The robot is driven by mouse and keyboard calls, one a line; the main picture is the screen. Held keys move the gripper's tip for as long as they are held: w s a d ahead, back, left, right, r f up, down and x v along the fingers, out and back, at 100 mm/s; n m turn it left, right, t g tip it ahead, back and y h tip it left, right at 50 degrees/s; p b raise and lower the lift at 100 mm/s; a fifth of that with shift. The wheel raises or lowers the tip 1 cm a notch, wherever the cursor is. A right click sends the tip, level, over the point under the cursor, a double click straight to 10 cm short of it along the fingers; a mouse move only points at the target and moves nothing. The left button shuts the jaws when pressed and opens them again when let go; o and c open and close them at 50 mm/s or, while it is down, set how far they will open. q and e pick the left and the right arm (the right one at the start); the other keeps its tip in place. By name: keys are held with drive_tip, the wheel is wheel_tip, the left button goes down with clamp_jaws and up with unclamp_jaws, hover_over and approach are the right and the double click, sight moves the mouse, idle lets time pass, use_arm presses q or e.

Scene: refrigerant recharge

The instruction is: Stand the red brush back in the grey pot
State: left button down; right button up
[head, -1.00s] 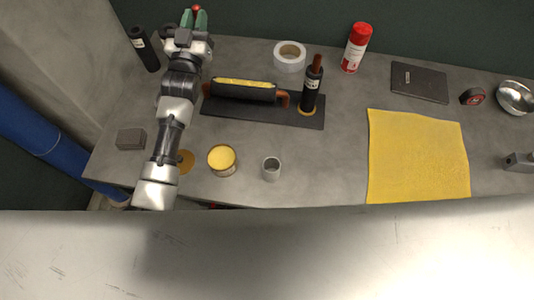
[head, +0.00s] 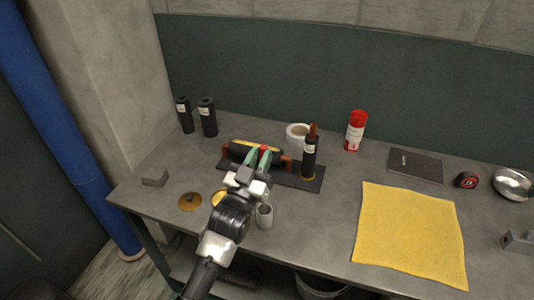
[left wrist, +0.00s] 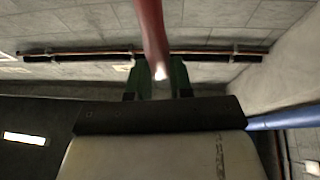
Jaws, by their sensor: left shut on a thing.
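My left gripper (head: 258,158) has green fingers and is shut on the red brush (head: 264,148). In the head view only a small red end of the brush shows between the fingers. In the left wrist view, the brush's red handle (left wrist: 152,32) rises from between the fingers (left wrist: 157,80). The small grey pot (head: 264,217) stands upright on the bench, just to the right of my left wrist and nearer the front edge than the fingertips. Its open mouth faces up and is clear of the gripper. My right gripper is not in view.
A black tray (head: 290,180) with a black bottle (head: 309,160) lies behind the pot. A yellow tin (head: 217,197) is partly hidden by my arm. A yellow cloth (head: 410,232) lies at right. Two black cylinders (head: 208,118) stand at back left. Bench is clear between pot and cloth.

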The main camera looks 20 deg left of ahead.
use_arm(q)
wheel_tip(320, 180, down, 12)
drive_tip(key=b, duration=0.9)
drive_tip(key=shift+w+f, duration=0.15)
drive_tip(key=shift+w, duration=0.1)
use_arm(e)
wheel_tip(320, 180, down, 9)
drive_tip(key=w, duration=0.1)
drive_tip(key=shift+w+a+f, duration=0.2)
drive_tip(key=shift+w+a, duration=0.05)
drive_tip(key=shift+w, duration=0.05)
use_arm(q)
drive_tip(key=shift+a, duration=0.1)
